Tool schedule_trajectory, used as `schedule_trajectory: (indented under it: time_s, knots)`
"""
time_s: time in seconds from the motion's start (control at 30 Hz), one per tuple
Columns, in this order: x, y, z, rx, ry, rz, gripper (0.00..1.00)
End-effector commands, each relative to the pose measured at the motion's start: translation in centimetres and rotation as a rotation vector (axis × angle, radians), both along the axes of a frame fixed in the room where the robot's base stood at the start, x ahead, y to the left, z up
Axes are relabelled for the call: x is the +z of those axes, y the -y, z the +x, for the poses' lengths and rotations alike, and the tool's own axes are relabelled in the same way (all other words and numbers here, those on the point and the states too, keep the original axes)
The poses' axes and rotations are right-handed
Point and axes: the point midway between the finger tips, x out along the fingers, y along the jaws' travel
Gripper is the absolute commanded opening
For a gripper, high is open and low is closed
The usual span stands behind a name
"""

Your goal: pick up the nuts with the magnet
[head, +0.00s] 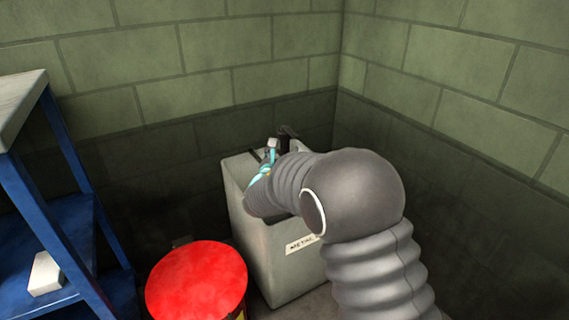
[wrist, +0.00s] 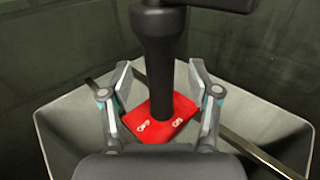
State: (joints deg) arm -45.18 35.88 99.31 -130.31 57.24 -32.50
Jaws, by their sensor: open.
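The magnet (wrist: 159,50) appears to be the black upright handle in the wrist view, its lower end on a red square plate (wrist: 175,129). Small pale ring shapes show on the red plate; I cannot tell whether they are nuts or markings. My gripper (wrist: 160,88) is open, with one finger on each side of the black handle and a gap on both sides. In the head view my gripper (head: 268,168) is over the grey metal bin (head: 262,248), mostly hidden by my arm. No nuts are clearly visible.
A long dark bar (wrist: 255,155) lies across the bin in the wrist view. A red-topped drum (head: 197,284) stands left of the bin. A blue shelf (head: 45,215) with a white block (head: 45,273) is at far left. Block walls close the corner behind.

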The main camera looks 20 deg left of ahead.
Motion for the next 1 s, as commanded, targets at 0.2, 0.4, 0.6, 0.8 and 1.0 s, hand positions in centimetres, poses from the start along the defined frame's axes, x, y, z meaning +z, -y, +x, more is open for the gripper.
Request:
schedule_trajectory:
  time_s: [0.2,0.4,0.6,0.8,1.0]
  knots:
    - [0.0,-0.2,2.0,0.0,0.0,0.0,0.62]
    - [0.0,-0.2,2.1,0.0,0.0,0.0,0.62]
    - [0.0,-0.2,2.1,0.0,0.0,0.0,0.22]
    - [0.0,-0.2,2.1,0.0,0.0,0.0,0.0]
    - [0.2,-0.2,2.1,-0.001,0.004,0.001,0.0]
